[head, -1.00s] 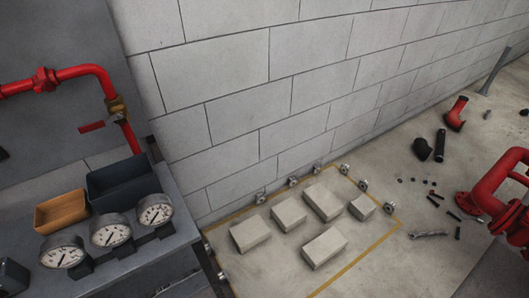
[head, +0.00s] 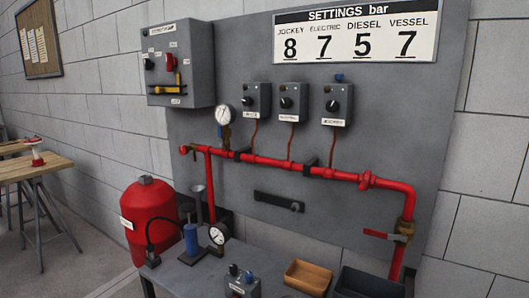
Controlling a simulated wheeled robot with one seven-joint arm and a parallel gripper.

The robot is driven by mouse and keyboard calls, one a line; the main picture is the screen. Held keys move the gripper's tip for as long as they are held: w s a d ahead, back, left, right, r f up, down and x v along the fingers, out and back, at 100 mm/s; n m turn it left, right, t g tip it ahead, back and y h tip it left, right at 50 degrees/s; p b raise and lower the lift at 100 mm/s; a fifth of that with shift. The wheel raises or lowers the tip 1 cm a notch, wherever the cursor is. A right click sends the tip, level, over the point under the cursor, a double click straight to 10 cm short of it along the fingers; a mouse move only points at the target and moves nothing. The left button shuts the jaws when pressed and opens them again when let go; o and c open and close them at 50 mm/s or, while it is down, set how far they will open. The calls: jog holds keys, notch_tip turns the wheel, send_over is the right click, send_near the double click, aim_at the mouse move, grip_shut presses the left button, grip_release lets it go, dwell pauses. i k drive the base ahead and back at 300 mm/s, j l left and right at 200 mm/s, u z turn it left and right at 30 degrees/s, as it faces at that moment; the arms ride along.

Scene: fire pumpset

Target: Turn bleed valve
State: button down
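A brass valve (head: 405,229) sits on the vertical drop at the right end of the red pipe (head: 300,166). Its red lever (head: 379,235) points left, roughly level, across the pipe. No label on this valve can be read, so I cannot confirm that it is the bleed valve. A round gauge (head: 224,115) stands above the left part of the pipe on a small fitting. My gripper is not in view.
A grey bench (head: 190,275) below holds another gauge (head: 219,234), a wooden tray (head: 307,277) and a dark bin (head: 368,284). A red tank (head: 151,220) stands left. Three switch boxes (head: 293,101) and a settings sign (head: 356,32) are on the panel.

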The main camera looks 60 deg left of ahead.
aim_at(183, 150)
jog(key=u, duration=2.1)
jog(key=i+j+z, duration=0.2)
jog(key=i, duration=0.4)
jog(key=i+j+z, duration=0.2)
jog(key=i+j, duration=0.25)
jog(key=i, duration=0.1)
